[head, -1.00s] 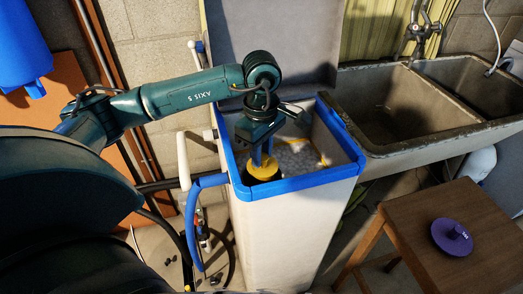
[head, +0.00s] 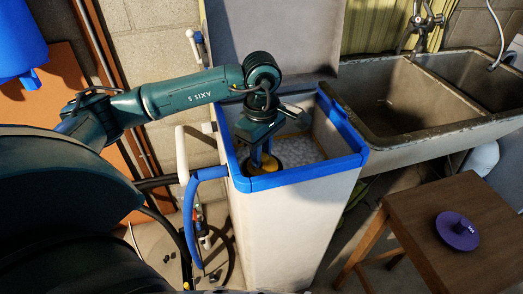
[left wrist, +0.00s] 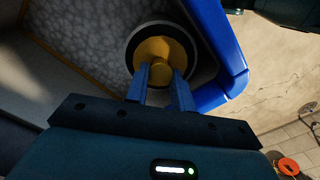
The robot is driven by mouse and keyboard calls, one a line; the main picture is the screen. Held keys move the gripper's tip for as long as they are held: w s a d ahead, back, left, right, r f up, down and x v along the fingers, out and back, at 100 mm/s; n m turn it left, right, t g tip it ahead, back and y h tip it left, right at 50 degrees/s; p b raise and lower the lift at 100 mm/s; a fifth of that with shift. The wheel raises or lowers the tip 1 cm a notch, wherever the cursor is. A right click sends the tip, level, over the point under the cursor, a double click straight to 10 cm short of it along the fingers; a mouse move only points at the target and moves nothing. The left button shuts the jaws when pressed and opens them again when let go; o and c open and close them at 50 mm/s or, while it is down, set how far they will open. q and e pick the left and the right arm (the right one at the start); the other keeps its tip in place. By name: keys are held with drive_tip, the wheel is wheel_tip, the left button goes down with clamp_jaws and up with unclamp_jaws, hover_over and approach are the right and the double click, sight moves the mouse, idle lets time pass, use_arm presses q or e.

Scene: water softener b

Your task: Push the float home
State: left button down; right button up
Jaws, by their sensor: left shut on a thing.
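The yellow float (head: 266,171) is inside the blue-rimmed tank (head: 305,176), at its front left corner. In the left wrist view the float (left wrist: 151,50) shows as a yellow disc with a small raised knob, within a dark round opening with a pale ring (left wrist: 134,42). My left gripper (head: 261,160) points down into the tank, its blue fingers shut on the float's knob; the fingers also show in the left wrist view (left wrist: 160,76). How deep the float sits is hard to tell. My right gripper is not in view.
The tank's raised lid (head: 270,45) stands behind it. A blue hose (head: 190,215) and white pipe run along its left side. A concrete double sink (head: 400,105) is at the right. A purple cap (head: 457,231) lies on a wooden stool (head: 430,248).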

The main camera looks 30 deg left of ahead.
use_arm(q)
drive_tip(key=shift+f+b, duration=0.3)
drive_tip(key=shift+f, duration=0.2)
drive_tip(key=shift+f+b, duration=0.8)
drive_tip(key=shift+f, duration=0.05)
drive_tip(key=shift+f+b, duration=0.65)
drive_tip(key=shift+f, duration=0.25)
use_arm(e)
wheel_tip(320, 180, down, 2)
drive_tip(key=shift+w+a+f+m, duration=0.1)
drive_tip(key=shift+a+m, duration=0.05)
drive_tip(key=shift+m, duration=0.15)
use_arm(q)
drive_tip(key=shift+f, duration=0.2)
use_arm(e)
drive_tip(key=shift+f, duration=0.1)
use_arm(q)
drive_tip(key=c, duration=1.1)
unclamp_jaws()
